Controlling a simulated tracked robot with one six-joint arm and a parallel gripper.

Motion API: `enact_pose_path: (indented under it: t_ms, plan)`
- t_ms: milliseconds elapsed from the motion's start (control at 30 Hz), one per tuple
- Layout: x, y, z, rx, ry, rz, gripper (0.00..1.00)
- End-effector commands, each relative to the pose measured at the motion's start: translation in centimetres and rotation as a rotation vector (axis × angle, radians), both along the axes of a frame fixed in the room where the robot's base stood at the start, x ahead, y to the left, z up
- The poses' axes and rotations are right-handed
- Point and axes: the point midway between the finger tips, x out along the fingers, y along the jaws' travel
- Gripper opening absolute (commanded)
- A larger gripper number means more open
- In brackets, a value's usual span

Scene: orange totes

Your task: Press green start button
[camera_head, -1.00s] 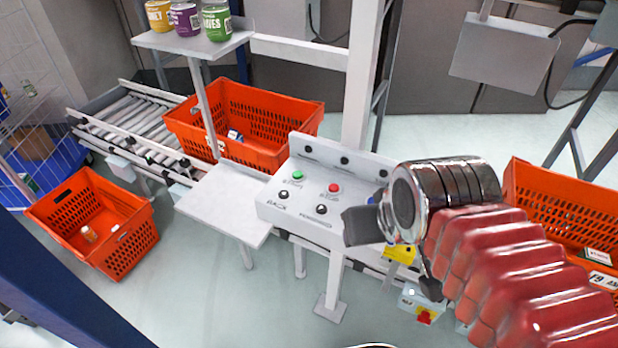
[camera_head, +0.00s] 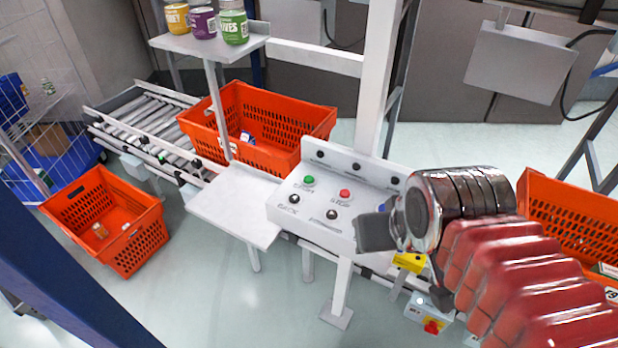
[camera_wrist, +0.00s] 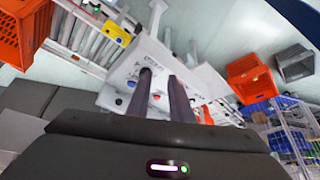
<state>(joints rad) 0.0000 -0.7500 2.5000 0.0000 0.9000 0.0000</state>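The green start button (camera_head: 309,181) sits at the upper left of the white control panel (camera_head: 330,243), to the left of a red button (camera_head: 344,194). My gripper (camera_head: 376,232) is at the right end of the panel, clear of the green button; in the head view only one dark finger shows beyond the silver wrist. In the wrist view my gripper's (camera_wrist: 160,74) two dark fingers stand apart with nothing between them. The panel lies beyond them there, with a blue button (camera_wrist: 131,84) left of the fingers and a red one in the gap. I cannot make out the green button there.
A white shelf plate (camera_head: 235,210) adjoins the panel's left side. Orange totes stand behind it (camera_head: 262,150), at the left (camera_head: 140,255) and at the right (camera_head: 560,205). A white post (camera_head: 376,80) rises behind the panel. A yellow box (camera_head: 410,262) is below my wrist.

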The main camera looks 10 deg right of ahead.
Motion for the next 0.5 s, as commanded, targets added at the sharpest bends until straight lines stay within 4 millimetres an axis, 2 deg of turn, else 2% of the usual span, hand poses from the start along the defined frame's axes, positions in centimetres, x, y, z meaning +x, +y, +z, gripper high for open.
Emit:
enact_pose_path:
  t_ms: [33,267,500]
  plan:
    - [0.00,0.00,0.00,0.000,0.000,0.000,0.16]
    - [0.00,0.00,0.00,0.000,0.000,0.000,0.00]
    - [0.00,0.00,0.00,0.000,0.000,0.000,0.00]
